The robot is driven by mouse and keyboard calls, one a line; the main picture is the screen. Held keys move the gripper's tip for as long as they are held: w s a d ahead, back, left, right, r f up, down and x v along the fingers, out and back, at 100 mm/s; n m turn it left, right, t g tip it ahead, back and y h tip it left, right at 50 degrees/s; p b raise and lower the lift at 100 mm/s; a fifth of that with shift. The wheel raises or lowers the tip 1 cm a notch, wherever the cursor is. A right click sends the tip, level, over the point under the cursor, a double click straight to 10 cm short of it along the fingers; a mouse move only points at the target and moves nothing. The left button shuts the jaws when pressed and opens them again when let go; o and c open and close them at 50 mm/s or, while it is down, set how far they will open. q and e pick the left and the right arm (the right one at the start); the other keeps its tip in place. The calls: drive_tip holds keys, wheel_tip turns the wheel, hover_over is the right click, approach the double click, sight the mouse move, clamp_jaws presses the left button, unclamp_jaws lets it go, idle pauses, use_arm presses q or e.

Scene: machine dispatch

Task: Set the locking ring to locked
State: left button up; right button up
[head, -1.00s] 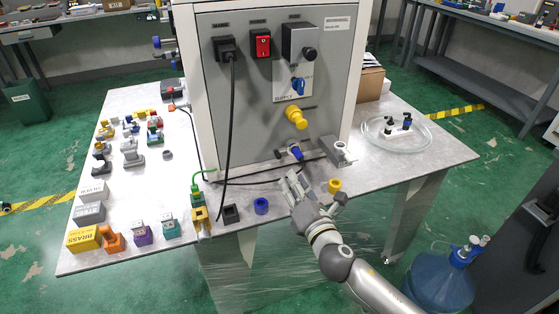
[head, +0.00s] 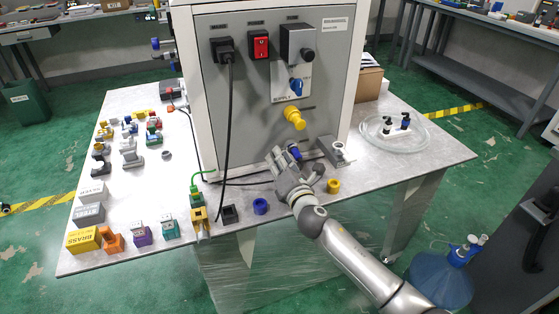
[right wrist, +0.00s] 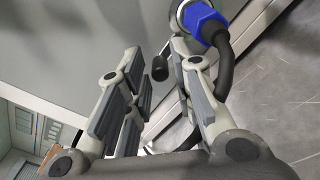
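A blue collar (head: 294,153) sits on a connector low on the front panel of the grey machine, with a black cable running from it. In the right wrist view the blue collar (right wrist: 203,22) is faceted and lies beyond the right-hand finger. A small black stub (right wrist: 159,68) shows between the fingers, apart from both. I cannot tell which part is the locking ring or how it is set. My right gripper (head: 282,151) is open and empty, just in front of the panel and left of the collar; its fingers also show in the right wrist view (right wrist: 158,80). My left gripper is out of view.
The machine panel (head: 235,125) stands close behind the gripper. A yellow knob (head: 294,118) sticks out above it. A grey clamp-like part (head: 340,152) stands to the right. A blue ring (head: 261,206) and a yellow ring (head: 333,186) lie on the table (head: 420,165).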

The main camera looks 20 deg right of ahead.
drive_tip(key=shift+c, duration=0.5)
clamp_jaws()
